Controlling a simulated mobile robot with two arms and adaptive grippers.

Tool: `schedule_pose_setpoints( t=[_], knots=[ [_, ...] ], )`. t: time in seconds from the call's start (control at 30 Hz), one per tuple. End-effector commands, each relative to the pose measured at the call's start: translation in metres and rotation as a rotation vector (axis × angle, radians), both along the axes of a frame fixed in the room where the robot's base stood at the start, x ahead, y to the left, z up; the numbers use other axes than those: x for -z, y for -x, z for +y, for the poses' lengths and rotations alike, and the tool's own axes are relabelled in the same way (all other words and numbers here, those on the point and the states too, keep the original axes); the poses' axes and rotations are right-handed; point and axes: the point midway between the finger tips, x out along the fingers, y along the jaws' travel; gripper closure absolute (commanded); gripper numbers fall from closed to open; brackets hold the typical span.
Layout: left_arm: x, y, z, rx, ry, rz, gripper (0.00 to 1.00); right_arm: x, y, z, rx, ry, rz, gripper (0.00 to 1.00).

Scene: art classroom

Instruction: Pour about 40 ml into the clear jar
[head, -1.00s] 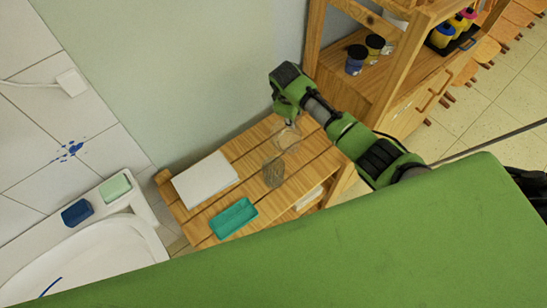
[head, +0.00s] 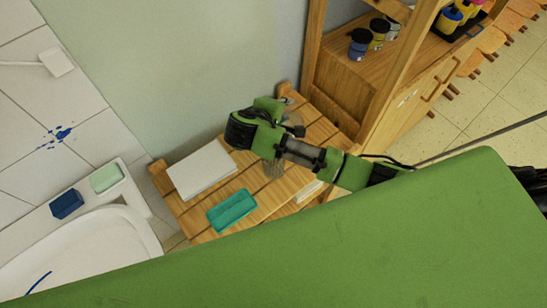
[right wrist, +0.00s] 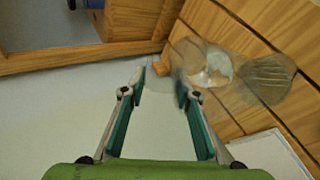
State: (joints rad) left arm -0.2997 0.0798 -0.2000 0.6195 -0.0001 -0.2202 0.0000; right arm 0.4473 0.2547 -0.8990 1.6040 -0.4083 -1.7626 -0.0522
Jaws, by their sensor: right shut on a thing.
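The clear jar (head: 272,170) stands on the slatted wooden table, partly hidden behind my right arm in the head view. It also shows at the right of the right wrist view (right wrist: 268,78), with the wood visible through it. My right gripper (head: 293,127) is above the table, close to the jar. My left gripper is out of view.
A wooden shelf (head: 335,90) with paint jars stands close on the right. A white sink (head: 85,250) is at the left. A wall is behind the table.

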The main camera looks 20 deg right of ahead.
Motion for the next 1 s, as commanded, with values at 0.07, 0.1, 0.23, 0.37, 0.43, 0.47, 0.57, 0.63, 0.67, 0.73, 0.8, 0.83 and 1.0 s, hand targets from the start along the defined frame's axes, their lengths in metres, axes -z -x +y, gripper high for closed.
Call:
schedule_pose_setpoints(
  t=[0.07,0.1,0.23,0.37,0.43,0.47,0.57,0.63,0.67,0.73,0.8,0.83,1.0],
  knots=[
    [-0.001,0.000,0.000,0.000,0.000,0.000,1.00,0.000,0.001,0.002,-0.001,0.015,-0.013,1.00],
    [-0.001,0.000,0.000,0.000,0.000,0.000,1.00,0.000,0.002,0.002,0.000,0.022,-0.019,1.00],
    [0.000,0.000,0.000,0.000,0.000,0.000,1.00,0.001,0.003,0.004,0.000,0.039,-0.036,1.00],
    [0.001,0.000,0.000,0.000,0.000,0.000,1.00,0.001,0.005,0.006,-0.001,0.052,-0.049,1.00],
    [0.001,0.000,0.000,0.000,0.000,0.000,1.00,0.002,0.005,0.006,0.000,0.058,-0.054,1.00],
    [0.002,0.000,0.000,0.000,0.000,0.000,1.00,0.002,0.006,0.007,0.000,0.061,-0.057,1.00],
    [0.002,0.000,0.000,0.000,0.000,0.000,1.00,0.002,0.006,0.007,-0.001,0.071,-0.066,1.00],
    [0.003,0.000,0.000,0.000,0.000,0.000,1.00,0.003,0.007,0.008,0.000,0.079,-0.073,1.00],
    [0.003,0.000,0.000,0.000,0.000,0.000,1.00,0.003,0.007,0.009,-0.001,0.082,-0.075,1.00],
    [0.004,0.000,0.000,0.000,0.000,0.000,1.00,0.003,0.008,0.009,0.000,0.090,-0.084,1.00],
    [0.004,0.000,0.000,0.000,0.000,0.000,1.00,0.003,0.009,0.011,-0.001,0.098,-0.092,1.00],
    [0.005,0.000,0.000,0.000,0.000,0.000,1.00,0.003,0.009,0.011,-0.001,0.101,-0.095,1.00],
    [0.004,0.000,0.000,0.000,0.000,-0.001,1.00,0.001,0.011,0.013,-0.001,0.124,-0.115,1.00]
  ],
)
